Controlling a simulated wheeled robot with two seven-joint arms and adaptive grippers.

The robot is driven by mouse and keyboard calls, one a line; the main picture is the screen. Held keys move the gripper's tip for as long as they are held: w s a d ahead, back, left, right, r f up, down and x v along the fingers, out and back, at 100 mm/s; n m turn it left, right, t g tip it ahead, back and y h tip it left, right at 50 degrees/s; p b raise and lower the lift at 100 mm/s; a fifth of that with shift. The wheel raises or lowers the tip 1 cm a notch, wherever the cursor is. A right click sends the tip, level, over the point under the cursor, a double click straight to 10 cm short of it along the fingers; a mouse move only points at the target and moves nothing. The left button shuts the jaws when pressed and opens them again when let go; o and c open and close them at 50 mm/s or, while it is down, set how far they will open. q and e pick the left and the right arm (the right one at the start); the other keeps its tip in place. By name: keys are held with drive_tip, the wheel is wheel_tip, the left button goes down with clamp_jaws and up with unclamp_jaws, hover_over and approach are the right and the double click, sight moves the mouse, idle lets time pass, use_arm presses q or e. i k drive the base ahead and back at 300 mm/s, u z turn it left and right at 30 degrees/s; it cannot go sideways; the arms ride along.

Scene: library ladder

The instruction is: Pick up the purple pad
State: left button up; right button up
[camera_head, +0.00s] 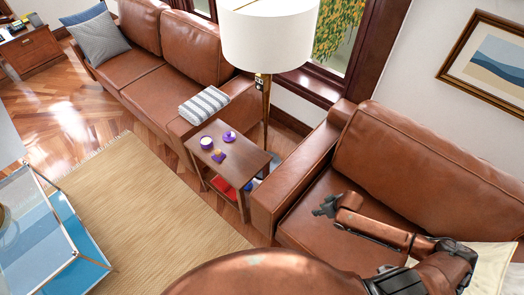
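Small purple items sit on the wooden side table (238,166) between the two sofas. A small flat dark purple item with an orange spot on it, which looks like the purple pad (218,157), lies near the middle of the tabletop. A round purple object (229,137) lies behind it, and a white and purple cup (206,143) stands to its left. My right gripper (319,206) is over the seat of the right sofa, to the right of the table and apart from it. Its dark fingers look spread and empty. My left gripper is not in view.
The brown leather sofa (355,160) at right has its armrest between my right gripper and the table. A floor lamp (267,40) stands behind the table. A glass-sided blue table (85,270) is at lower left. The beige rug (150,205) is clear.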

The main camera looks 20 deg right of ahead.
sight(218, 156)
drive_tip(key=z, duration=0.75)
drive_tip(key=i, duration=0.8)
drive_tip(key=u, duration=2.1)
drive_tip(key=i, duration=0.5)
drive_tip(key=z, duration=0.05)
